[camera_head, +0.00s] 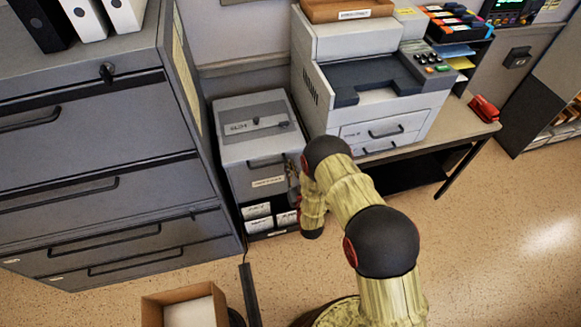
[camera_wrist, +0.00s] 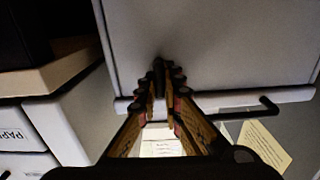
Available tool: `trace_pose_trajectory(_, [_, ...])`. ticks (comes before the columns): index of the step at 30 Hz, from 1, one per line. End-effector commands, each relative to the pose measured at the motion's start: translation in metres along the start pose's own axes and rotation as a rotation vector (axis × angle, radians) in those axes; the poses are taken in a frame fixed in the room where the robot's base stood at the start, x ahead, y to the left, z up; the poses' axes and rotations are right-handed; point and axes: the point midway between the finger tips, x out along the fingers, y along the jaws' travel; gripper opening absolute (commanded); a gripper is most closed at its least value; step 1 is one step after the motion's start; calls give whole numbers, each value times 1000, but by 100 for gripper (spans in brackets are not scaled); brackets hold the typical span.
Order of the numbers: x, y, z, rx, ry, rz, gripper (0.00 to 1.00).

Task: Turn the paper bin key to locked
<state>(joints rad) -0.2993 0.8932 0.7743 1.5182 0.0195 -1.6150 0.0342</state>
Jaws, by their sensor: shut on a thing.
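The paper bin appears to be the grey cabinet (camera_head: 243,186) between the drawer cabinet and the printer table, with a slotted top, a front handle and a pale label. My gripper (camera_head: 293,188) is at the right side of its front in the head view. In the wrist view, my gripper (camera_wrist: 158,75) has its fingers closed together at the tips on a small dark thing, likely the key (camera_wrist: 158,64), against a pale grey panel (camera_wrist: 225,50). The fingers cover most of the key, so its turn position cannot be told. In the head view, my arm hides the key.
A grey drawer cabinet (camera_head: 90,140) stands close on the left. A printer (camera_head: 370,85) sits on a table (camera_head: 468,122) to the right. An open box (camera_head: 185,305) is on the floor in front. In the wrist view, a dark bar handle (camera_wrist: 245,110) is right of my fingers.

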Motion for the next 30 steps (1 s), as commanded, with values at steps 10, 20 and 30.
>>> trace_pose_trajectory(10, [1,3,2,218,1,0,0])
trace_pose_trajectory(20, [1,6,4,531,1,0,0])
trace_pose_trajectory(30, [1,9,5,854,1,0,0])
